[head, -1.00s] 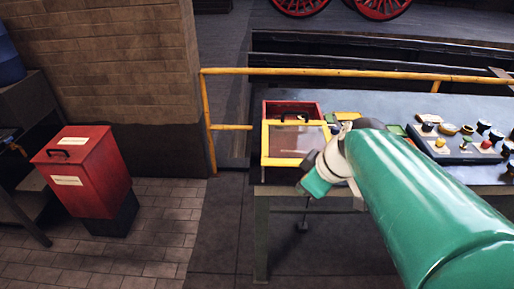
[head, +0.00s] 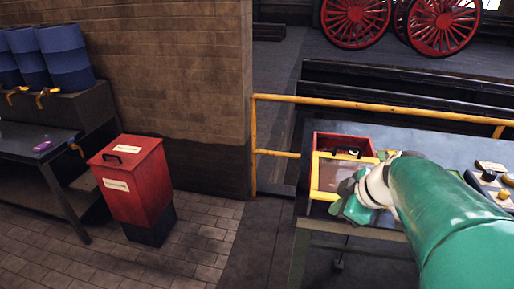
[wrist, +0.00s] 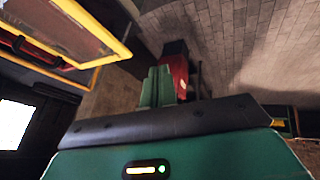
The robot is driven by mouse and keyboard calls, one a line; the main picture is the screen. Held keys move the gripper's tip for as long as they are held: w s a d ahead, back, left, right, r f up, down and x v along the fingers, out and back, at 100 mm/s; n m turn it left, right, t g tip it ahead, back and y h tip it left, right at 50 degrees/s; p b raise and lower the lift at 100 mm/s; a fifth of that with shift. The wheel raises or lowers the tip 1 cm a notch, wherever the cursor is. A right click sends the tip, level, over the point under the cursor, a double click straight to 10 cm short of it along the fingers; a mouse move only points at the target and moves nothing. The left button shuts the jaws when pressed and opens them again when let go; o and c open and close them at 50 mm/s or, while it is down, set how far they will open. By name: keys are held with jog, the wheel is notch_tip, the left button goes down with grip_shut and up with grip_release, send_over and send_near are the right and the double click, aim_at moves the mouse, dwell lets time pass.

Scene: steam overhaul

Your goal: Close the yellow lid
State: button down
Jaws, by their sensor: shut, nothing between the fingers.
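The yellow lid (head: 313,181) is a yellow frame around a brownish see-through panel. It stands open at the near side of a red box (head: 325,141) on the bench. The box's inside is partly visible behind it. My gripper (head: 350,210) is in front of the lid's lower right part and hides that corner; whether they touch I cannot tell. In the wrist view my gripper's green fingers (wrist: 160,85) are shut and empty. The lid's yellow edge (wrist: 92,25) shows there at upper left, apart from the fingertips.
The bench (head: 410,137) carries knobs and parts at its right. A yellow railing (head: 400,112) runs behind it. A red bin (head: 135,185) stands on the floor at left, near a dark table (head: 30,140) and blue barrels (head: 65,55). Floor between bin and bench is clear.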

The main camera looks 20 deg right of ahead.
aim_at(336, 167)
jog(key=s+d+n+t, duration=0.1)
jog(key=s+d, duration=0.2)
jog(key=d, duration=0.4)
jog(key=w+d+f, duration=0.1)
jog(key=w+f, duration=0.7)
jog(key=w, duration=0.1)
jog(key=shift+w+d+f+h, duration=0.2)
jog(key=shift+w+d+h, duration=0.1)
jog(key=shift+w+d, duration=0.1)
jog(key=w+d, duration=0.3)
jog(key=w, duration=0.1)
jog(key=w+d, duration=0.3)
jog(key=w, duration=0.2)
jog(key=w+d, duration=0.4)
jog(key=w, duration=0.1)
jog(key=shift+w, duration=0.25)
jog(key=shift+w+d+r, duration=0.1)
jog(key=shift+w+d, duration=0.1)
jog(key=shift+w, duration=0.15)
jog(key=shift+a, duration=0.15)
